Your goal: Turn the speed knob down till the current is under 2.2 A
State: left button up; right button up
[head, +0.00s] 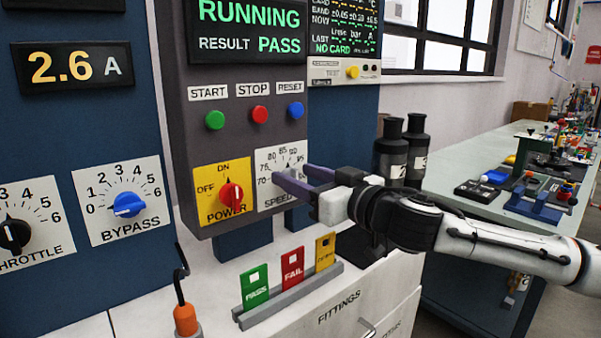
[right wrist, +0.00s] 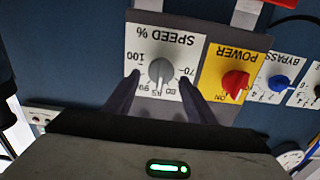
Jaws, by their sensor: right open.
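The current display (head: 73,66) reads 2.6 A in the head view. The grey speed knob (right wrist: 162,72) sits on the white SPEED % plate (right wrist: 190,45), which appears upside down in the right wrist view. Its pointer seems to aim near the middle of the scale, around 85; the exact value is hard to read. In the head view the plate (head: 291,156) is partly covered by my right gripper (head: 293,176). That gripper is open, its two dark fingers on either side of the knob. I cannot tell whether they touch it. My left gripper is not in view.
The red POWER knob (head: 231,196) is close beside the speed plate. START, STOP and RESET buttons (head: 259,114) are above. A card rack (head: 290,296) with PASS and FAIL cards stands below. Two dark bottles (head: 416,150) stand behind my right arm.

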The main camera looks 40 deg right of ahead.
jog(key=c, duration=1)
jog(key=n+p, duration=0.1)
jog(key=n, duration=0.3)
jog(key=shift+a, duration=0.2)
jog(key=shift+n, duration=0.8)
jog(key=shift+a+f+p, duration=0.1)
jog(key=shift+p, duration=0.2)
jog(key=o, duration=1)
